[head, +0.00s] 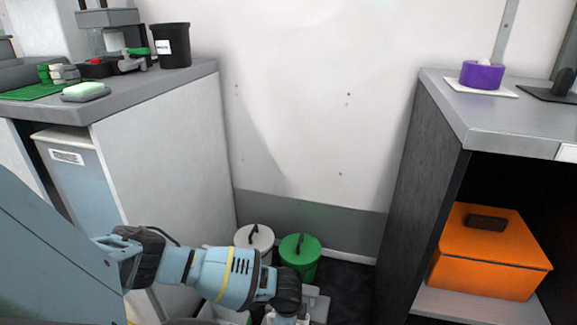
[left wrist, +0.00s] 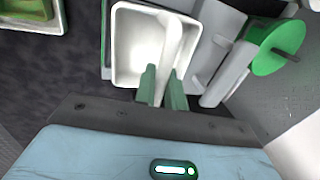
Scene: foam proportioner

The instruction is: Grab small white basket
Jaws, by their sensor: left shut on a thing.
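The small white basket (left wrist: 128,45) shows from above in the left wrist view, with a pale handle running across its opening. My left gripper (left wrist: 162,88) has its green fingers on both sides of the handle and is shut on it. The inside of the basket looks empty. In the head view my left arm reaches down to the floor area, and my left gripper (head: 287,308) is at the bottom edge. Its fingertips and most of the basket are hidden or cut off there. My right gripper is not in view.
A green lidded bin (head: 300,262) and a white lidded bin (head: 254,238) stand close behind the gripper. A grey holder (left wrist: 215,45) is right beside the basket. A counter cabinet (head: 160,150) is at left, and a shelf with an orange box (head: 487,260) at right.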

